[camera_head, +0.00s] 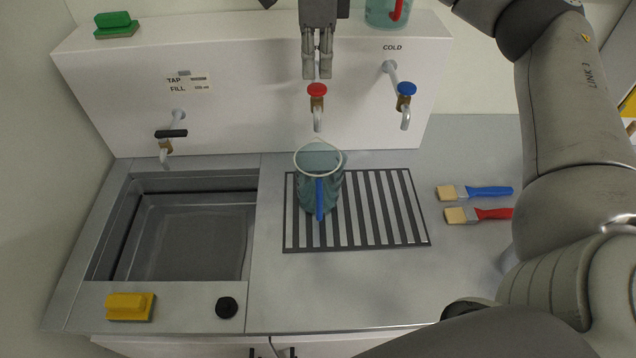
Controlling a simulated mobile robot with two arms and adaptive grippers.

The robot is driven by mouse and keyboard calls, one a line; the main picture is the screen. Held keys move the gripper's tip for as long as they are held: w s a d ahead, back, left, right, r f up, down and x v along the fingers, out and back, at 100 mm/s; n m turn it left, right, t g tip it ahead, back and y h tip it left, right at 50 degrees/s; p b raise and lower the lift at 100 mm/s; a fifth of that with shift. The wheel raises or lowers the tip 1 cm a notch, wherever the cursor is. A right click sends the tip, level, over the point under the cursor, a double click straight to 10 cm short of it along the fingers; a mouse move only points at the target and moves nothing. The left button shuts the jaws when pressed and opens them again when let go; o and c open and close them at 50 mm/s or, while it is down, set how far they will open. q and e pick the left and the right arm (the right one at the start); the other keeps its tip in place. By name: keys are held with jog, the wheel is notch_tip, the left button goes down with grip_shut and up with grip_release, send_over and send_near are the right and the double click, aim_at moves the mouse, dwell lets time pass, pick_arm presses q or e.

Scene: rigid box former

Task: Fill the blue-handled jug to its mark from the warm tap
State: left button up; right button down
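The clear jug with a blue handle (320,199) stands upright on the slatted drain grille (417,240), below the red-knobbed tap. Its fill mark and any water inside cannot be made out. The red tap knob (317,89) sits on a brass tap with its spout over the jug's mouth. My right gripper (317,76) points down just above the red knob, in line with it in the picture. Its fingers are nearly together with nothing seen between them; contact with the knob cannot be told. The label behind the gripper is hidden. My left gripper is not in view.
A blue-knobbed tap (406,89) marked COLD is at right, a black-lever tap (170,134) over the sink (190,235) at left. A red-handled jug (380,12) is on the ledge. Brushes (489,191) lie right of the grille; a yellow sponge (129,306) is at front.

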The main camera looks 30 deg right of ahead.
aim_at(317, 87)
dwell(0.5)
notch_tip(317, 87, up, 6)
jog(key=p, duration=0.5)
jog(key=shift+f, duration=0.1)
dwell(0.4)
